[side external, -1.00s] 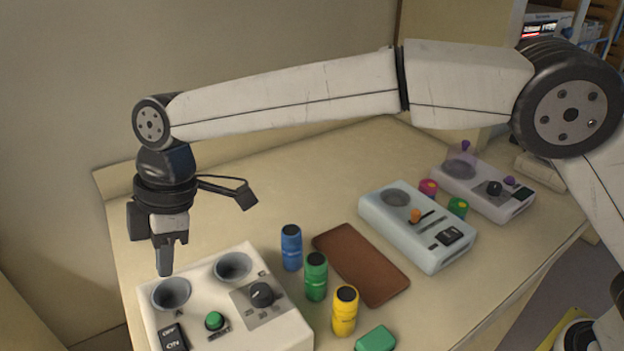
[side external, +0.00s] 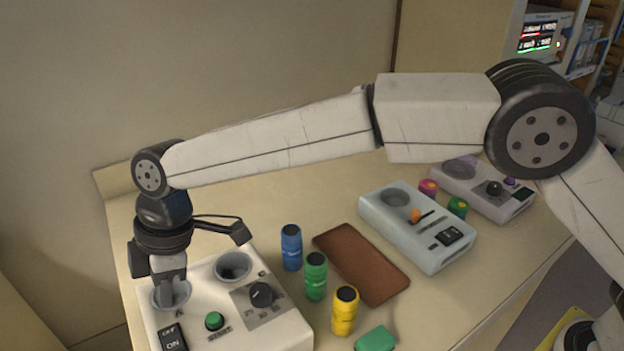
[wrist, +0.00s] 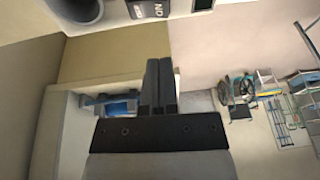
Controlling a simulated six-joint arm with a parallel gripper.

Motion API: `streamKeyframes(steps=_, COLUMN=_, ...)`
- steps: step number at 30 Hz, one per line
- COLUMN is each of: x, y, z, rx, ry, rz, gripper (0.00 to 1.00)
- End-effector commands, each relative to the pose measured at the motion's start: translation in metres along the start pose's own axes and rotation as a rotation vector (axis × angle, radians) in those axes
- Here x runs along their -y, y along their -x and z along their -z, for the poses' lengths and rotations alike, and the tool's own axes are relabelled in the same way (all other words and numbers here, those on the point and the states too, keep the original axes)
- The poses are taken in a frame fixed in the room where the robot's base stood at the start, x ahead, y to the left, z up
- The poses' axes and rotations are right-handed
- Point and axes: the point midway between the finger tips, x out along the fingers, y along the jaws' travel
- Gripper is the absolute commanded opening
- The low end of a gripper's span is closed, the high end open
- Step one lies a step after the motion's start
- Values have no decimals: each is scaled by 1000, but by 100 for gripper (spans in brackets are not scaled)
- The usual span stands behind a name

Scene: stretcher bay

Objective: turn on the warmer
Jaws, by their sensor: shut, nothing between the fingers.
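The nearest device is a cream-white box (side external: 240,331) with two round wells, a green button (side external: 214,320), a black dial (side external: 262,294) and a black OFF/ON rocker switch (side external: 173,338). I take it to be the warmer, though no name is readable. My gripper (side external: 173,303) is shut and empty, pointing down at the left well (side external: 158,294), behind the switch. Its fingers hide part of that well. In the wrist view, the shut fingers (wrist: 160,64) appear below the switch (wrist: 148,9), with a gap in the picture. Which side of the rocker is pressed is unclear.
Blue (side external: 291,248), green (side external: 316,276) and yellow (side external: 344,311) vials stand right of the box. A brown pad (side external: 362,262) lies beyond them. A pale blue device (side external: 395,240) and a grey device (side external: 470,185) stand farther right. A green block (side external: 376,339) is near the front.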

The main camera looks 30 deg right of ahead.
Motion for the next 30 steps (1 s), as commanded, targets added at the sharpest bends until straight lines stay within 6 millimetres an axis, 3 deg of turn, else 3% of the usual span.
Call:
streamKeyframes(steps=9, x=1, y=-50, z=0, rx=1, ry=0, rz=3, gripper=0)
streamKeyframes(steps=15, x=3, y=-72, z=-7, rx=0, ry=-1, rz=2, gripper=0)
streamKeyframes(steps=30, x=4, y=-85, z=-11, rx=-1, ry=0, rz=0, gripper=0)
